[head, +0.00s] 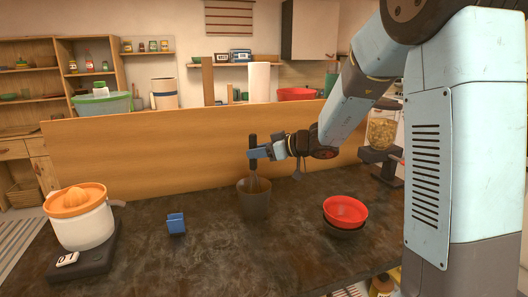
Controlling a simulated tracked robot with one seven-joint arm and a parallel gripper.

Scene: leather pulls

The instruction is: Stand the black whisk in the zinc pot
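The black whisk (253,143) is upright in the head view, with its dark handle at the fingers of my gripper (260,152). My gripper comes from the right and appears shut on the handle. The whisk's wire end reaches down to the mouth of the zinc pot (254,204), a dark grey-brown pot standing on the dark counter. The lower wires are hidden by the pot's rim or wall, and I cannot tell whether they touch the bottom.
An orange and white juicer (80,218) stands at the left on a dark base. A small blue object (176,224) lies left of the pot. A red bowl (345,210) sits in a dark bowl at the right. A wooden panel (180,155) rises behind the counter.

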